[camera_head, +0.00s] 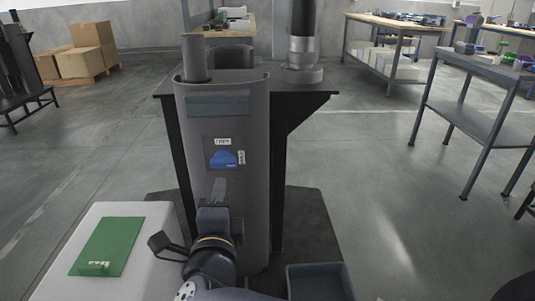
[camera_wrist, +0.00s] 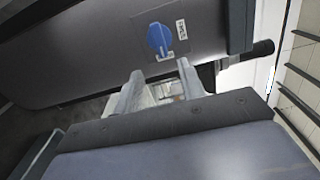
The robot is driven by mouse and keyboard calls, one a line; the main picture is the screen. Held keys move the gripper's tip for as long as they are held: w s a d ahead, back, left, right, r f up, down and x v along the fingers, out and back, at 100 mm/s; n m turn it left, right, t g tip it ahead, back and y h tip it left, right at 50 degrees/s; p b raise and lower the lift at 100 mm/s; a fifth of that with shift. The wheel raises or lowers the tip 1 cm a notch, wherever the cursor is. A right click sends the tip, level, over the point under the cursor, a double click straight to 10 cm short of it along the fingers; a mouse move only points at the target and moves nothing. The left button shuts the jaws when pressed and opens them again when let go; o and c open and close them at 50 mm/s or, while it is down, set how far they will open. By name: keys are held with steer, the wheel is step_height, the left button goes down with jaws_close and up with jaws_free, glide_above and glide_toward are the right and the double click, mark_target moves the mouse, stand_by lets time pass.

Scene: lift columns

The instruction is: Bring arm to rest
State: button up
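My gripper (camera_head: 218,188) is at the lower middle of the head view, in front of the grey lift column (camera_head: 222,105). My arm reaches up to it from the bottom edge. In the wrist view the two fingers of my gripper (camera_wrist: 160,82) stand apart with an empty gap between them. A blue knob (camera_head: 223,158) on a dark plate with small white labels is on the column's face, just above the fingertips in the head view. The knob (camera_wrist: 157,39) also shows beyond the fingers in the wrist view, and it looks apart from them.
A white block (camera_head: 150,222) with a green plate (camera_head: 108,247) on it stands at lower left. A blue-grey bin (camera_head: 318,282) is at lower right. Shelved tables (camera_head: 482,117) stand at right, cardboard boxes (camera_head: 82,62) at back left. The floor between is open.

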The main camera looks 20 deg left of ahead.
mark_target(226, 166)
steer(key=b+x, duration=0.2)
steer(key=x, duration=0.8)
steer(key=shift+f+b, duration=0.1)
steer(key=shift+b, duration=0.25)
